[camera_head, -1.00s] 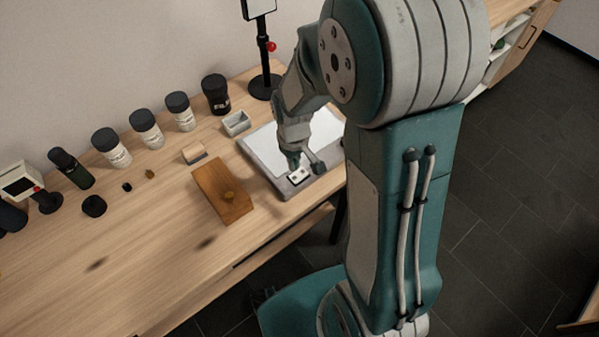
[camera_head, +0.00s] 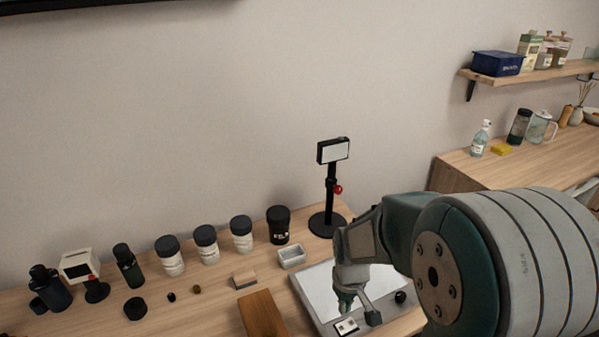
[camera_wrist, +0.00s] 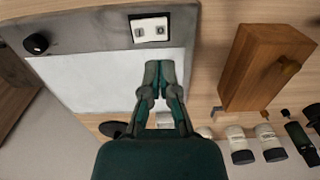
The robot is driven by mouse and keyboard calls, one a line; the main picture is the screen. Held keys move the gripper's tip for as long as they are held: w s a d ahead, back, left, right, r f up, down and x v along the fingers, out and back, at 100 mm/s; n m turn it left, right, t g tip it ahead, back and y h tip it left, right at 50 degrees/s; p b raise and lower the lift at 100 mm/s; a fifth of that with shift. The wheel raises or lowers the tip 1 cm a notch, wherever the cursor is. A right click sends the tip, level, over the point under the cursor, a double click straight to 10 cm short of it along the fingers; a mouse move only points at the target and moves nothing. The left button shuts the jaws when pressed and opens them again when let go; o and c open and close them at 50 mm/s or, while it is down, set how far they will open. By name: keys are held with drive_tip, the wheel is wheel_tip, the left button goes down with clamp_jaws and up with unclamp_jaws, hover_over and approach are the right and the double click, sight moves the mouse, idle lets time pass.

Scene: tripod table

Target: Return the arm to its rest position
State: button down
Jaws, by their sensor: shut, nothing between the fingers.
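My gripper (camera_head: 358,306) is above the near part of a grey-framed device with a white panel (camera_head: 383,281), close to its small two-button plate (camera_head: 346,326). In the wrist view my gripper (camera_wrist: 160,66) has its fingertips together with nothing between them. There the fingertips appear over the edge of the white panel (camera_wrist: 105,78), beside the button plate (camera_wrist: 151,29). I cannot tell whether they touch the device. My arm is bent and reaches in from the right in the head view.
A wooden block (camera_head: 262,316) lies left of the device. A black stand with a red knob (camera_head: 330,190) rises behind it. Several dark-lidded jars (camera_head: 206,245) line the back of the table (camera_head: 209,308). A small grey tray (camera_head: 291,257) sits behind the device.

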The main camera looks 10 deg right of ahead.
drive_tip(key=s+r+m+t, duration=0.1)
drive_tip(key=s+r+t, duration=0.1)
drive_tip(key=s+r, duration=0.5)
drive_tip(key=s+r+m+t, duration=0.2)
drive_tip(key=s+r, duration=0.5)
drive_tip(key=r, duration=0.5)
drive_tip(key=shift+m+t, duration=0.3)
drive_tip(key=shift+t, duration=0.5)
drive_tip(key=shift+a, duration=0.15)
